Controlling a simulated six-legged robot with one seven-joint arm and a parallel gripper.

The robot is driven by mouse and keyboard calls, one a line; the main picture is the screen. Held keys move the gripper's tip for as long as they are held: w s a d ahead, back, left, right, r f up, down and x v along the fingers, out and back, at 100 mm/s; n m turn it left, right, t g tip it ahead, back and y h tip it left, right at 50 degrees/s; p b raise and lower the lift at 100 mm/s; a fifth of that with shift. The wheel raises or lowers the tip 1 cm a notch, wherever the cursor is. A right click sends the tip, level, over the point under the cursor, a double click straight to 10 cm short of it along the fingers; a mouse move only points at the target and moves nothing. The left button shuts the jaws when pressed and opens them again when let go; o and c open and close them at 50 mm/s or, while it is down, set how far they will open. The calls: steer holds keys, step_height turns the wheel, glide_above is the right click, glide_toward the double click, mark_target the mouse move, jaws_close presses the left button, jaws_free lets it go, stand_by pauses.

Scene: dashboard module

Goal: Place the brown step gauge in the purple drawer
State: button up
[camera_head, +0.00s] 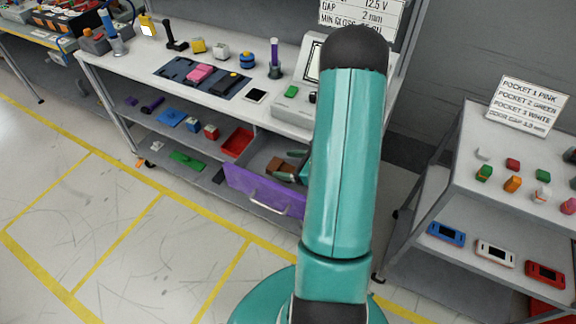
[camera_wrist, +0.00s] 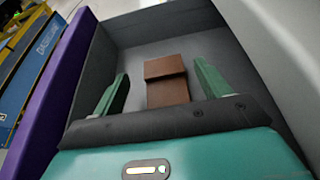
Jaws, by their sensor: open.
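The purple drawer (camera_head: 262,193) is pulled out below the bench top. Its purple front panel also shows along the left of the wrist view (camera_wrist: 52,92), with grey inner walls beside it. The brown step gauge (camera_wrist: 167,82), a stepped block, is inside the drawer, and it also shows in the head view (camera_head: 280,166). My gripper (camera_wrist: 160,70) is open inside the drawer, with one green finger on each side of the gauge and a visible gap to each. In the head view my arm hides most of the gripper and the drawer's right part.
The bench top (camera_head: 150,62) above holds a dark mat (camera_head: 180,75) and several small items. A red tray (camera_head: 237,142) and several parts lie on the lower shelf left of the drawer. A side stand (camera_head: 455,200) is at the right. The floor in front is clear.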

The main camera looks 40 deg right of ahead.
steer(key=v, duration=1.2)
steer(key=w+a+r+n+g+y, duration=0.2)
steer(key=a+r+n+g, duration=0.2)
steer(key=a+r+n, duration=0.55)
steer(key=w+a+r+n+g+y, duration=0.15)
steer(key=a+r+n+g, duration=0.45)
steer(key=a, duration=0.6)
steer(key=s+a+r+n+t+h, duration=0.3)
steer(key=a+r+n+h, duration=0.5)
steer(key=n, duration=0.8)
steer(key=shift+s+a+r, duration=0.45)
steer(key=shift+s+r, duration=0.3)
steer(key=shift+r, duration=0.1)
steer(key=shift+d+n, duration=0.1)
steer(key=shift+n, duration=0.15)
